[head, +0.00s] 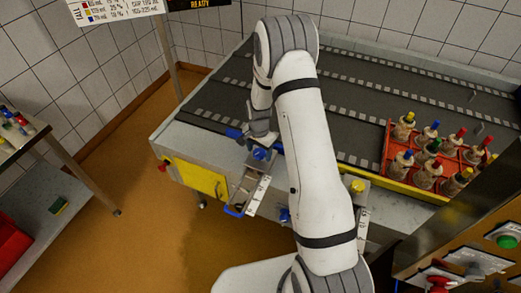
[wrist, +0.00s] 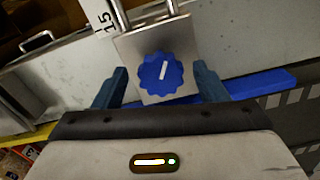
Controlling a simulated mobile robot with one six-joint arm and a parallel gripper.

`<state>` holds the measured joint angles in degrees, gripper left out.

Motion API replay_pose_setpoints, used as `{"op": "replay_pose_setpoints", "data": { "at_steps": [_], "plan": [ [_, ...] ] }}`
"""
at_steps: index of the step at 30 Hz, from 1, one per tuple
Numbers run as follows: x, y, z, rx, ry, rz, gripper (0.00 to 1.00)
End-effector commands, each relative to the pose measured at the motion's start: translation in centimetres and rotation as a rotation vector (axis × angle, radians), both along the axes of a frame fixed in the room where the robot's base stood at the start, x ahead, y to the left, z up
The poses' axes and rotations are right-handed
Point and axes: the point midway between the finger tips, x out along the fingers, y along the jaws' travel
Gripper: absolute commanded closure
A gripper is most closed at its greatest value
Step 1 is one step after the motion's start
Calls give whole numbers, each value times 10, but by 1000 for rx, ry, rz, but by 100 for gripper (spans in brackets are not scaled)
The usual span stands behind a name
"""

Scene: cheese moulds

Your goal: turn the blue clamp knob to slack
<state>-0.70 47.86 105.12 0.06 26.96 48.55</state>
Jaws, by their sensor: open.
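The blue clamp knob (wrist: 161,74) is a scalloped disc with a white pointer line, set on a grey metal block in the wrist view. In the head view the blue knob (head: 261,154) sits on a clamp at the near edge of the conveyor table, just below my gripper. My gripper (wrist: 157,85) is open, with one blue-grey finger on each side of the knob. Clear gaps show between the fingers and the knob. The white line runs nearly upright in the wrist view, leaning slightly right. In the head view my gripper (head: 250,137) is partly hidden by my wrist.
A red crate (head: 386,150) of several bottles with coloured caps stands on the right of the conveyor table (head: 350,100). A second clamp with a yellow knob (head: 357,186) is right of my arm. A side table (head: 50,170) stands at left; the floor between is clear.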

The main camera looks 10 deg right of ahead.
Motion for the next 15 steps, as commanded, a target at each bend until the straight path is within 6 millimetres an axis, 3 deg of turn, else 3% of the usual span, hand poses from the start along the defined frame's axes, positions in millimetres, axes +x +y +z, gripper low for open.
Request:
{"op": "replay_pose_setpoints", "data": {
  "at_steps": [2,15],
  "plan": [
    [0,0,0,0,0,0,35],
    [0,-1,0,0,1,-1,71]
  ]
}}
